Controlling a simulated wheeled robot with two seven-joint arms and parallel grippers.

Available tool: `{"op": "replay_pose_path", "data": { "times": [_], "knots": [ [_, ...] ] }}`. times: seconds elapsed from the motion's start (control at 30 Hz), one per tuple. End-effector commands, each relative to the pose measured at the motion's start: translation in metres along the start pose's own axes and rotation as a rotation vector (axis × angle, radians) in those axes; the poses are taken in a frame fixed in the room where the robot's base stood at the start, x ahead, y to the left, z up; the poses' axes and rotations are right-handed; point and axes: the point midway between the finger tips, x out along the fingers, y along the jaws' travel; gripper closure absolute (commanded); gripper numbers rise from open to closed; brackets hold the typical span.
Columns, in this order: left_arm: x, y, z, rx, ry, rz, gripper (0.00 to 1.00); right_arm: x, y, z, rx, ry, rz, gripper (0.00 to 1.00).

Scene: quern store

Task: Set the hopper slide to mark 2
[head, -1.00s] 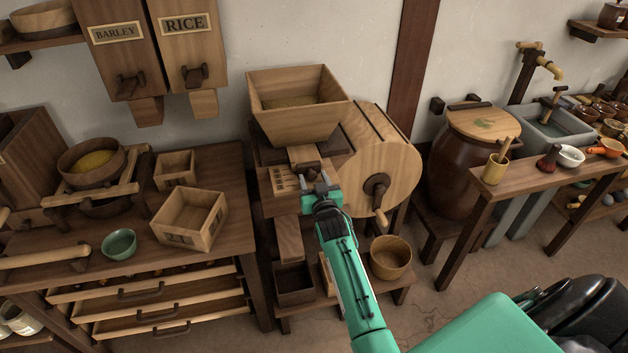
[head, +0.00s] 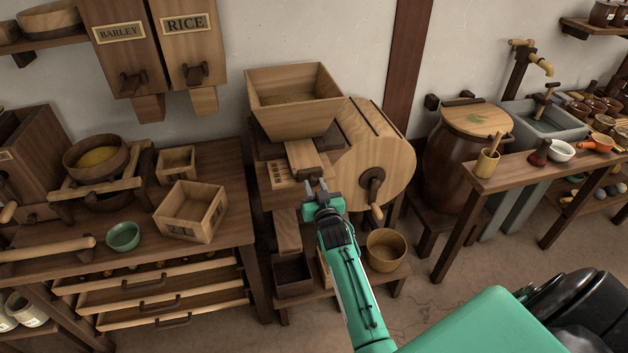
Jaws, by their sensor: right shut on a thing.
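The wooden hopper (head: 294,118), with grain inside, sits on the mill beside the round wooden drum (head: 376,160). The hopper slide (head: 303,157) is a pale board sticking out from under the hopper toward me. A marked scale (head: 284,172) lies along its left side; its marks are too small to read, so I cannot tell which one the slide is at. My right gripper (head: 322,188) is at the slide's front end, shut on its handle, which the jaws mostly hide. My left gripper is not in view.
A crank handle (head: 376,212) on the drum is close to the right of my gripper. A wooden bowl (head: 386,250) and a dark box (head: 292,275) stand below. A worktable with an open box (head: 192,212) is at left; a large lidded jar (head: 462,165) is at right.

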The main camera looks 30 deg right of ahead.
Motion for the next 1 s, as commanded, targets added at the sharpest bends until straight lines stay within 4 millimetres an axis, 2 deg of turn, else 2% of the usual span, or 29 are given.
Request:
{"op": "replay_pose_path", "data": {
  "times": [0.03, 0.13, 0.17, 0.27, 0.4, 0.67, 0.77, 1.0],
  "knots": [
    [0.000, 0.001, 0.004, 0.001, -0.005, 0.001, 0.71, 0.002, 0.000, -0.006, 0.000, 0.012, 0.000, 1.00],
    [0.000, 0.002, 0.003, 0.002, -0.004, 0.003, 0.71, 0.003, 0.000, -0.007, 0.000, 0.013, 0.000, 1.00],
    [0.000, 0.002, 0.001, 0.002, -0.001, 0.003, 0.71, 0.003, 0.000, -0.007, 0.000, 0.013, 0.000, 0.69],
    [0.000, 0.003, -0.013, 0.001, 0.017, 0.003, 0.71, 0.002, 0.000, -0.006, 0.000, 0.012, 0.000, 0.50],
    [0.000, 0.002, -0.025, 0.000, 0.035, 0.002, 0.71, 0.002, 0.000, -0.006, 0.000, 0.012, 0.000, 0.50],
    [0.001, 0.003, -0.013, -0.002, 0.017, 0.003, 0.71, -0.004, 0.000, -0.004, 0.000, 0.011, 0.000, 0.50],
    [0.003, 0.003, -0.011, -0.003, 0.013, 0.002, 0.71, -0.016, 0.000, -0.003, 0.000, 0.010, 0.000, 0.50],
    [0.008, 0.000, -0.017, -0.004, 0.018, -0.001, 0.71, -0.062, 0.000, -0.002, 0.000, 0.010, 0.001, 0.50]
  ]
}}
